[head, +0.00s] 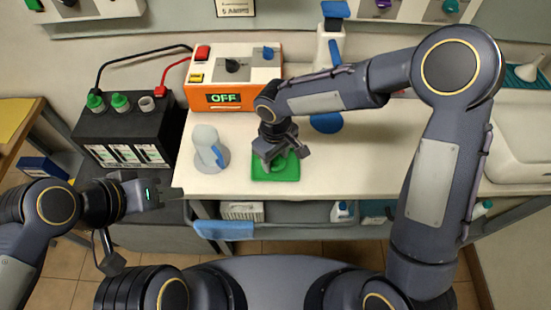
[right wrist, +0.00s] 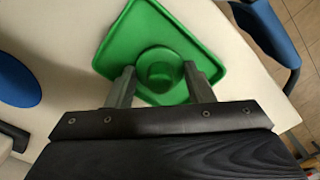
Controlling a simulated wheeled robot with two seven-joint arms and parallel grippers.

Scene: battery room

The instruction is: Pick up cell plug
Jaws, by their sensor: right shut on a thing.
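The green cell plug (right wrist: 160,68) is between the two fingers of my right gripper (right wrist: 160,82), which is shut on it. The plug is over a green tray (right wrist: 190,22) of nearly the same colour; I cannot tell whether it still touches it. In the head view my right gripper (head: 277,155) is low over the green tray (head: 275,174) and largely hides the plug. A black battery (head: 125,135) at the left has two green plugs (head: 95,102) in its top and one open, pale port (head: 147,103). My left gripper (head: 170,193) is empty near the bench's front left.
An orange unit (head: 233,82) showing OFF stands behind, with black and red leads running to the battery. A grey-white bottle-like item (head: 208,147) with a blue part stands left of the tray. The bench right of the tray is clear beneath my arm.

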